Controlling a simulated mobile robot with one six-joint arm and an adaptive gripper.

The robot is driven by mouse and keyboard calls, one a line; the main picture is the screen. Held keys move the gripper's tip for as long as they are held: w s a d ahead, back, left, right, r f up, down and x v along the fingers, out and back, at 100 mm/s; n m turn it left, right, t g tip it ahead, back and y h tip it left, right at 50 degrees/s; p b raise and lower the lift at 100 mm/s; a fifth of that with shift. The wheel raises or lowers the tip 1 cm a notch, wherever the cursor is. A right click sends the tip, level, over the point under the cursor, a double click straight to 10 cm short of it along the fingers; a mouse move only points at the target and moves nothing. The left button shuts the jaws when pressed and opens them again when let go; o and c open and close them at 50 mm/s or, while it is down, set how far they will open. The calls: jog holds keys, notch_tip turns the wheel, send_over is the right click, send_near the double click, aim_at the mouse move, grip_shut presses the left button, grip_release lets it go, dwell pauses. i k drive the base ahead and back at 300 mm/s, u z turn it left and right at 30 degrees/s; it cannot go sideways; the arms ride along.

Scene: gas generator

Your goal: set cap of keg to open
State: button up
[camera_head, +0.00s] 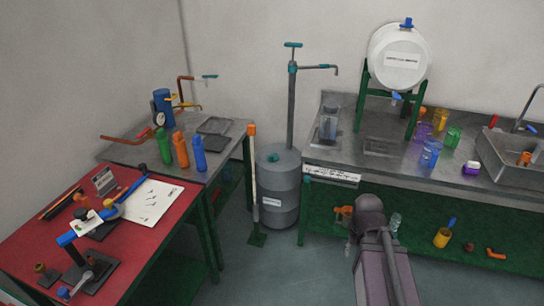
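Two keg-like vessels show in the head view, and I cannot tell which one the task names. A grey metal drum (277,190) stands on the floor between the two benches. A small teal cap (272,157) sits on its top, and a tall pump pipe (291,110) rises from it. A white barrel (398,58) lies on its side on a green stand on the right bench. It has a blue cap (406,22) on top and a blue tap (396,96) below. I cannot tell whether either cap is open. My arm rises at the lower right; my gripper is not visible.
A red-topped table (150,240) with tools and paper stands at the left. A grey bench (225,155) behind it holds several coloured bottles. The right bench (400,180) holds coloured glassware and a sink. Floor in front of the drum is clear.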

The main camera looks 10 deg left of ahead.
aim_at(272, 158)
jog(key=i, duration=0.2)
jog(key=z, duration=1.35)
jog(key=i, duration=0.4)
jog(key=u, duration=1.35)
